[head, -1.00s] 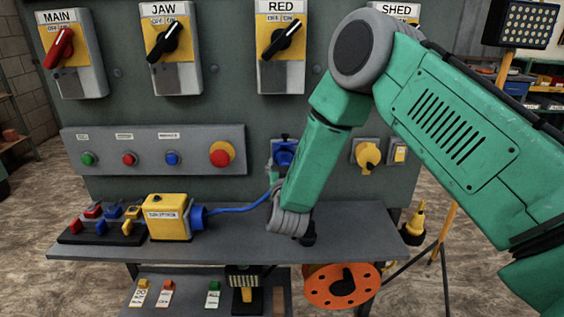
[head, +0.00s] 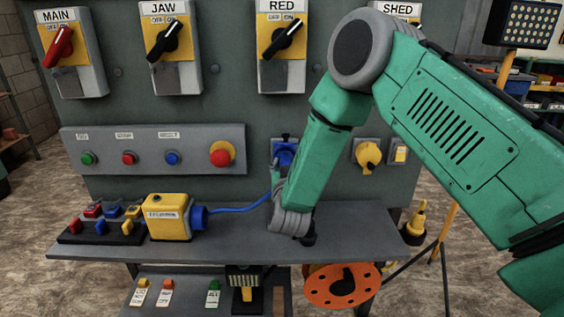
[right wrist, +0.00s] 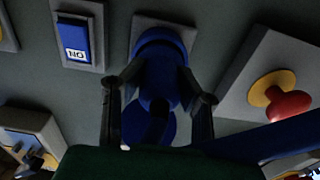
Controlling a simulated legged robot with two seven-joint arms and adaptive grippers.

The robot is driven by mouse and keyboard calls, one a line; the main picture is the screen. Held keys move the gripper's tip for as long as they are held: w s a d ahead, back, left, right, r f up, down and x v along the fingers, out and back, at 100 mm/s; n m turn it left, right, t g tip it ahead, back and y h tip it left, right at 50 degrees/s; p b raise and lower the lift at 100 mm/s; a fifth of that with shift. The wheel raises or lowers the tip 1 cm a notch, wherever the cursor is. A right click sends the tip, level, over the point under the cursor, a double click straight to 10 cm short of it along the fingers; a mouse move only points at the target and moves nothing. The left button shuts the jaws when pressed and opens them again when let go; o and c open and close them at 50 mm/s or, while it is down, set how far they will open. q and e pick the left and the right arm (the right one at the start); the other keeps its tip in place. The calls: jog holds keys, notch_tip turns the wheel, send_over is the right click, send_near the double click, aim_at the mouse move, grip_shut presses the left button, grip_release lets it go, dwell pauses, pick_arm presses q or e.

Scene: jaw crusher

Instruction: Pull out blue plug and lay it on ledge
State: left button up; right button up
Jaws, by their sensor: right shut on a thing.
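The blue plug (right wrist: 158,88) is between the fingers of my right gripper (right wrist: 157,98) in the right wrist view. It is lined up with the blue socket (right wrist: 163,42) on the panel, and I see no clear gap between them. In the head view the socket (head: 284,150) shows beside my forearm; the plug and most of the right gripper (head: 275,172) are hidden by it. A blue cable (head: 240,209) runs from there to a yellow box (head: 166,217) on the grey ledge (head: 232,247). My left gripper is not in view.
A red mushroom button (head: 220,157) and a yellow socket (head: 368,154) flank the blue socket. Small coloured padlocks (head: 100,220) lie on the ledge's left end. The ledge is clear between the yellow box and my right wrist. An orange reel (head: 343,286) is below.

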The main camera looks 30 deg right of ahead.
jog(key=shift+s+d, duration=0.1)
jog(key=shift+s, duration=0.05)
jog(key=shift+c, duration=0.4)
jog(key=shift+s, duration=0.3)
grip_shut()
jog(key=shift+p+v, duration=0.7)
jog(key=shift+v, duration=1.6)
jog(key=shift+w, duration=0.1)
